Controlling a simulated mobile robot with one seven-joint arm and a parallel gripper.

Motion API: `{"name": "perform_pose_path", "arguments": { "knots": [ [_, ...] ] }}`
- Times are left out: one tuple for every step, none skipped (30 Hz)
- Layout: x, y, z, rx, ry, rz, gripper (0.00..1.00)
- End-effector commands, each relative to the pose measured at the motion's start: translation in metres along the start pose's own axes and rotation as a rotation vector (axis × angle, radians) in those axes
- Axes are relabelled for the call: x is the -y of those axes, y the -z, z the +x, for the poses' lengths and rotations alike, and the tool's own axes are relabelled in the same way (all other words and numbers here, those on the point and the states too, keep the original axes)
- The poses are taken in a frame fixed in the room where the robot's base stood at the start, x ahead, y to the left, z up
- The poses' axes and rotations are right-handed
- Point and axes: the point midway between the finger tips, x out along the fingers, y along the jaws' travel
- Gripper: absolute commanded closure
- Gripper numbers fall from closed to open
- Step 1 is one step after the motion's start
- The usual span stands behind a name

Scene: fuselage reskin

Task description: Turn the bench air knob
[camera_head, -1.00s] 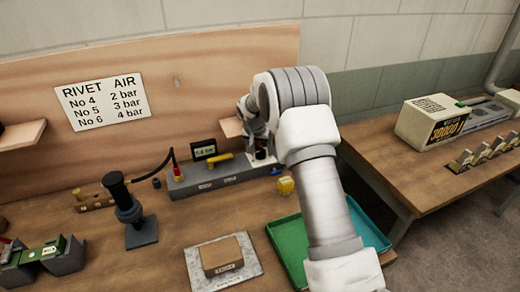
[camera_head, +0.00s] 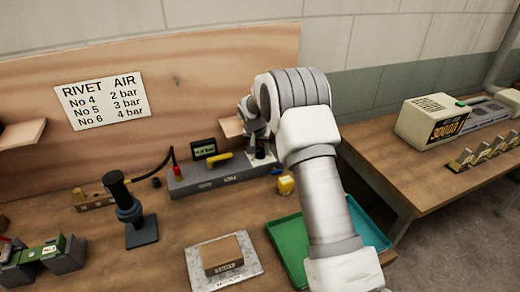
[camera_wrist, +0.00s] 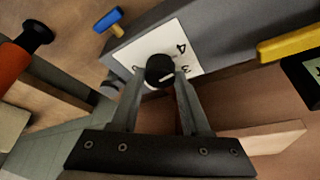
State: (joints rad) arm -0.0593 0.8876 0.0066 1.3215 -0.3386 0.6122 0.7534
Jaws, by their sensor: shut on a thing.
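The black air knob (camera_wrist: 160,70) with a white pointer mark sits on a white dial plate (camera_wrist: 143,48) in the wrist view. The numbers 3 and 4 show on the plate. My gripper (camera_wrist: 161,78) is shut on the knob, one finger on each side. In the head view, the knob (camera_head: 261,154) is at the right end of the grey air unit (camera_head: 205,187), below my wrist. My arm hides part of my gripper there. A small lit pressure display (camera_head: 204,149) stands behind the unit; its digits are too small to read surely.
A yellow handle (camera_head: 218,160) lies on the unit left of the knob. A blue lever (camera_wrist: 108,20) is close to the dial plate. A yellow object (camera_head: 286,184) and a green tray (camera_head: 288,240) are nearby. A sign (camera_head: 103,101) lists rivet numbers and air pressures.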

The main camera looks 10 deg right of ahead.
Motion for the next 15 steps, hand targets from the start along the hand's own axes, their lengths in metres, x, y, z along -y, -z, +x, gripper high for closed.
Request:
{"name": "perform_pose_path", "arguments": {
  "knots": [
    [-0.0010, -0.0003, 0.0009, 0.002, 0.007, -0.015, 1.00],
    [-0.0010, -0.0006, 0.0011, 0.002, 0.013, -0.029, 1.00],
    [-0.0007, -0.0008, 0.0012, 0.002, 0.022, -0.047, 1.00],
    [-0.0007, -0.0009, 0.0012, 0.002, 0.027, -0.061, 1.00],
    [-0.0010, -0.0008, 0.0011, 0.002, 0.032, -0.072, 1.00],
    [-0.0012, -0.0006, 0.0009, 0.001, 0.037, -0.086, 1.00],
    [-0.0012, -0.0005, 0.0007, 0.001, 0.040, -0.094, 1.00],
    [-0.0011, -0.0004, 0.0005, 0.001, 0.043, -0.101, 1.00],
    [-0.0009, -0.0004, 0.0002, 0.001, 0.045, -0.106, 1.00],
    [-0.0008, -0.0004, 0.0001, 0.001, 0.045, -0.108, 1.00],
    [-0.0007, -0.0004, 0.0000, 0.000, 0.045, -0.109, 1.00],
    [-0.0006, -0.0004, -0.0001, 0.000, 0.045, -0.109, 1.00],
    [-0.0007, -0.0004, -0.0001, 0.001, 0.045, -0.109, 1.00],
    [-0.0007, -0.0004, -0.0001, 0.001, 0.045, -0.109, 1.00],
    [-0.0006, -0.0004, -0.0001, 0.001, 0.045, -0.109, 1.00]
  ]
}}
